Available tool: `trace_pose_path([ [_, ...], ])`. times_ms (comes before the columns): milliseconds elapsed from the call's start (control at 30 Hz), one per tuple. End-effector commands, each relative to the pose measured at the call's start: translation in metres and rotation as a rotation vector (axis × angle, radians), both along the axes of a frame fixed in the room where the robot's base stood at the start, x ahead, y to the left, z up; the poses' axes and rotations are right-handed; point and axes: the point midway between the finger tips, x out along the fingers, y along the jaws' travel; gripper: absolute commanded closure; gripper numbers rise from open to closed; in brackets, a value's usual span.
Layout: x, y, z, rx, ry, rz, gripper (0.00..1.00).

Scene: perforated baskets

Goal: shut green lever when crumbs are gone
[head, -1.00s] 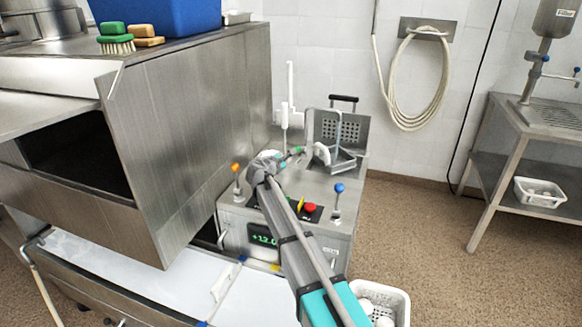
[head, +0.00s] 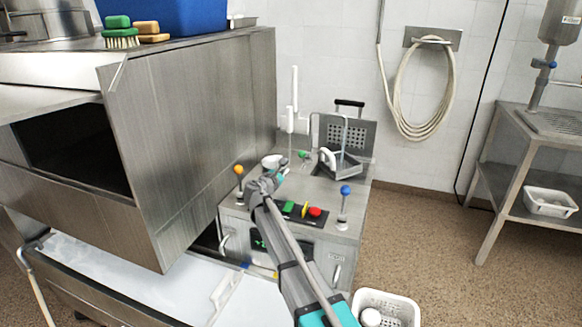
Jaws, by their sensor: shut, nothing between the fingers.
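The green lever's small knob (head: 303,154) shows at the back of the steel machine top, just beyond my gripper and to its right. Most of its stem cannot be made out. My gripper (head: 284,168) is above the machine top, shut and empty, apart from the green knob. A white round part (head: 271,161) sits just behind my gripper. No crumbs can be made out at this size.
An orange-knobbed lever (head: 239,170) stands left of my arm and a blue-knobbed one (head: 345,190) to the right. Green, yellow and red controls (head: 303,209) lie beside my arm. A steel hood (head: 200,130) rises close on the left. A white basket (head: 388,303) stands at lower right.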

Motion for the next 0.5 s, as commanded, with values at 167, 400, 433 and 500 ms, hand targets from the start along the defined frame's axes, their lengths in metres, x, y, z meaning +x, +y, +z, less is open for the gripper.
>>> trace_pose_path([
  [167, 0.011, -0.004, -0.002, 0.0, 0.0, -0.001, 1.0],
  [400, 0.038, -0.016, -0.005, 0.0, 0.0, -0.001, 1.0],
  [433, 0.042, -0.018, -0.005, 0.0, 0.0, -0.001, 1.0],
  [500, 0.051, -0.021, -0.006, 0.0, 0.001, -0.002, 1.0],
])
